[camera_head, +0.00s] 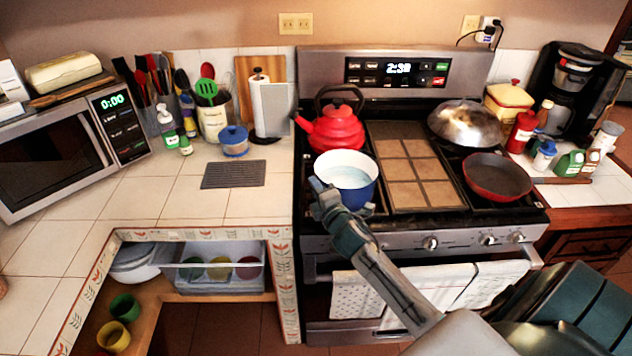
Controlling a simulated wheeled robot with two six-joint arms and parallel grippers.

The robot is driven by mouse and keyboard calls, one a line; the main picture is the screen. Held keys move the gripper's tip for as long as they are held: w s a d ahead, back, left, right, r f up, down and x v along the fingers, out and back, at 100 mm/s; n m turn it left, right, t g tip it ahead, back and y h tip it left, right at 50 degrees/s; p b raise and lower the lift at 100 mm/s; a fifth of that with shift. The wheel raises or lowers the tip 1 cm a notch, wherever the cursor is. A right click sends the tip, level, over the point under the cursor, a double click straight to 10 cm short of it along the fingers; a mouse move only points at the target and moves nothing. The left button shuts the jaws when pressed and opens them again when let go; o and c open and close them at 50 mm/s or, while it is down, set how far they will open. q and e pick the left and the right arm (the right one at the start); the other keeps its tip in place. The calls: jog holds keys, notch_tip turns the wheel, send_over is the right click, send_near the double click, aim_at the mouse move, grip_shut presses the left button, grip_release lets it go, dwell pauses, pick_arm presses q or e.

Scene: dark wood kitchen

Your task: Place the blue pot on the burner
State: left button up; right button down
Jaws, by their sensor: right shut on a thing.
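The blue pot (346,190) is at the front left of the stove (420,222), upright, with a pale inside. It appears to be over the front left burner, which it hides; I cannot tell whether it rests there or is held just above. My right gripper (322,192) reaches in from the lower right and is shut at the pot's near left side. The gripped part, likely the handle, is hidden by the fingers. My left gripper is not in view.
A red kettle (334,128) stands right behind the pot. A tiled griddle (412,165) lies to its right, then a red pan (496,177) and a domed lid (466,122). A dark mat (234,174) lies on the left counter. Towels (430,292) hang on the oven handle.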

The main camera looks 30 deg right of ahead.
jog(key=shift+a+f, duration=0.1)
jog(key=shift+f, duration=0.1)
jog(key=c, duration=1.9)
grip_release()
jog(key=shift+f, duration=0.2)
jog(key=o, duration=0.4)
jog(key=shift+s+r, duration=0.1)
jog(key=shift+o, duration=0.2)
jog(key=shift+s, duration=0.35)
jog(key=s+a+b, duration=0.2)
jog(key=s+b, duration=0.2)
jog(key=s, duration=0.7)
